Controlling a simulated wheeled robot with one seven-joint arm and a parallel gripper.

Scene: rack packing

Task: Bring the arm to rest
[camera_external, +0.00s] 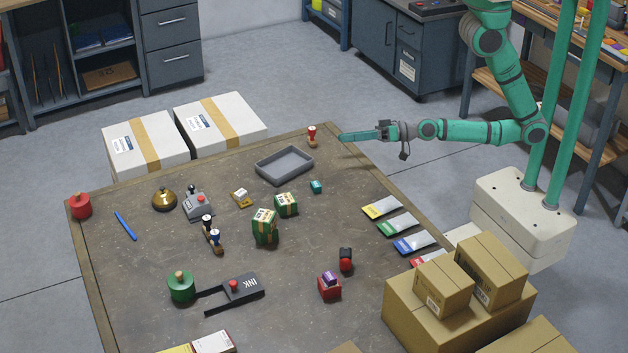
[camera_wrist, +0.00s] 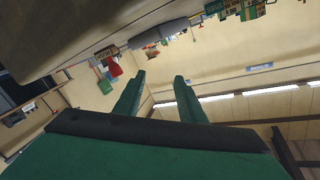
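My gripper (camera_external: 345,136) is stretched out level to the left at the end of my green arm. It appears over or near the far right corner of the work table (camera_external: 150,275); its exact height above the table is hard to tell. In the wrist view, the two green fingers of my gripper (camera_wrist: 160,78) stand apart with nothing between them. The wrist view is tilted, with the table's things along its top edge.
A red stamp (camera_external: 312,137) and a grey tray (camera_external: 284,166) lie near my gripper. Green boxes (camera_external: 265,226), several coloured cards (camera_external: 381,206) and other stamps are spread over the table. Cardboard boxes (camera_external: 440,315) stand at the lower right. Floor behind my gripper is clear.

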